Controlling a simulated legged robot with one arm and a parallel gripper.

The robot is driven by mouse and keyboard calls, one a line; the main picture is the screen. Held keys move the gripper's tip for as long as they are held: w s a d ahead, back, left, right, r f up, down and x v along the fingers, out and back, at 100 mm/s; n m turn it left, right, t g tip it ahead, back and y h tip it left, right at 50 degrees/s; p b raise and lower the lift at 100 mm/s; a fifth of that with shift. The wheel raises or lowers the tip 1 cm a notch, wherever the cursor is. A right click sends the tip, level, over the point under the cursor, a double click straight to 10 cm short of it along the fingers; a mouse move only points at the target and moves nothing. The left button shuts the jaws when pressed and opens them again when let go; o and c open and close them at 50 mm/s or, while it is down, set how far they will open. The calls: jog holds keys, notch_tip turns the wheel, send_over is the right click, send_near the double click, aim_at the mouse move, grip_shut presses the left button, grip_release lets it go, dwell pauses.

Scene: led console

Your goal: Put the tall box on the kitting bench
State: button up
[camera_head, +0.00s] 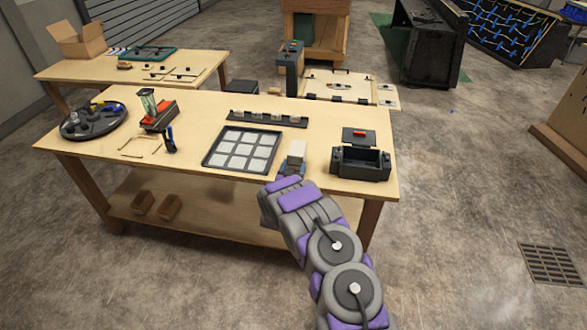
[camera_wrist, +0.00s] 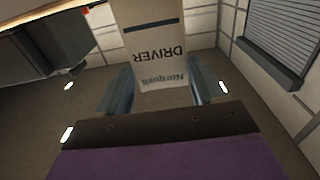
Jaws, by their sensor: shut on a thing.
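A pale box (camera_wrist: 155,45) with a dark stripe and the words "DRIVER" and "Norquell" is in my gripper (camera_wrist: 163,88) in the wrist view. The blue-grey fingers are shut on its two sides, and its far end runs out of the picture. In the head view the box (camera_head: 296,150) shows small and whitish over the front edge of the wooden bench (camera_head: 225,109). My gripper (camera_head: 292,167) is just below it, between the grid tray and the black bin. I cannot tell whether the box touches the bench.
The grid tray (camera_head: 207,160) lies left of my gripper and the open black bin (camera_head: 338,172) right. A round dark tray (camera_head: 88,132) with small parts, a red-and-grey fixture (camera_head: 158,122) and a slotted strip (camera_head: 266,123) also occupy the bench. Bare wood shows between them.

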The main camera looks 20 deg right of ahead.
jog(key=shift+r, duration=0.15)
jog(key=o, duration=1.3)
jog(key=shift+c, duration=0.2)
jog(key=shift+s, duration=0.1)
